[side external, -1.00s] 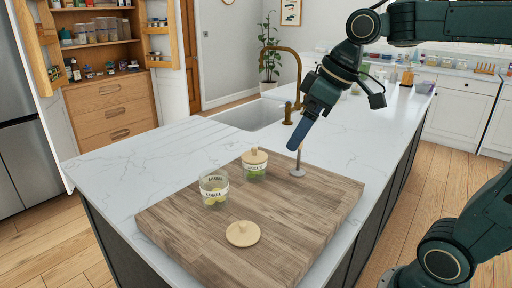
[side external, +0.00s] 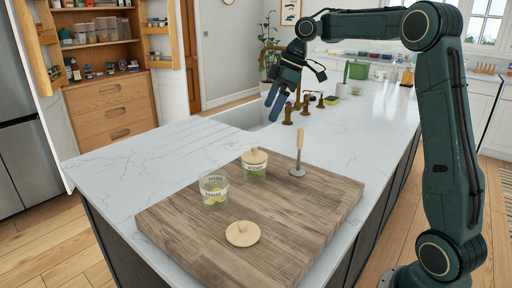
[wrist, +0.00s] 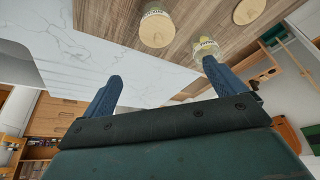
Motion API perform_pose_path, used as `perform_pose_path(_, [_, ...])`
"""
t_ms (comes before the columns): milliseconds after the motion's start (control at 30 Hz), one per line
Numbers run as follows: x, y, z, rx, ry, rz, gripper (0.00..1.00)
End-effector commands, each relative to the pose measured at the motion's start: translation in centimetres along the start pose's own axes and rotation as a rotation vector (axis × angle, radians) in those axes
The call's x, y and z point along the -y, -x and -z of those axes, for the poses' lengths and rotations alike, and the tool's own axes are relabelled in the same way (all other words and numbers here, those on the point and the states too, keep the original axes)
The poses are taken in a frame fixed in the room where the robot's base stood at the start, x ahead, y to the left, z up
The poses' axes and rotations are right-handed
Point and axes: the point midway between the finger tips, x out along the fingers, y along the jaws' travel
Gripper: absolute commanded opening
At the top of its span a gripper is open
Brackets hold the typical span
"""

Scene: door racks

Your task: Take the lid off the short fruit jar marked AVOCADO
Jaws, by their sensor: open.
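The AVOCADO jar (side external: 254,174) is short and clear, with green contents, and stands upright on the wooden board. Its round wooden lid (side external: 254,157) with a knob sits on top; in the wrist view the lid (wrist: 157,29) is at the top centre. A second short jar (side external: 214,190), with yellow contents, stands open in front and to the left. A loose wooden lid (side external: 242,234) lies flat on the board's front part. My gripper (side external: 274,111) is open and empty, in the air above and beyond the jars, apart from the lid.
A wooden-handled tool (side external: 299,155) stands upright on the board (side external: 310,215), right of the AVOCADO jar. The sink (side external: 238,115) and brass tap (side external: 288,112) are behind. The white counter (side external: 130,165) left of the board is clear.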

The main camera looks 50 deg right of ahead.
Motion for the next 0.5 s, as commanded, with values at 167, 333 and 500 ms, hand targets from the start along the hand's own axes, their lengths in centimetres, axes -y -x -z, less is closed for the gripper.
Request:
perform_pose_path(167, [-0.6,-0.2,-0.2,0.001,0.015,0.005,0.95])
perform_pose_path(333, [-0.6,-0.3,-0.2,0.001,0.014,0.006,0.95])
perform_pose_path(500, [-0.5,-1.2,-0.2,0.000,0.012,0.008,0.95])
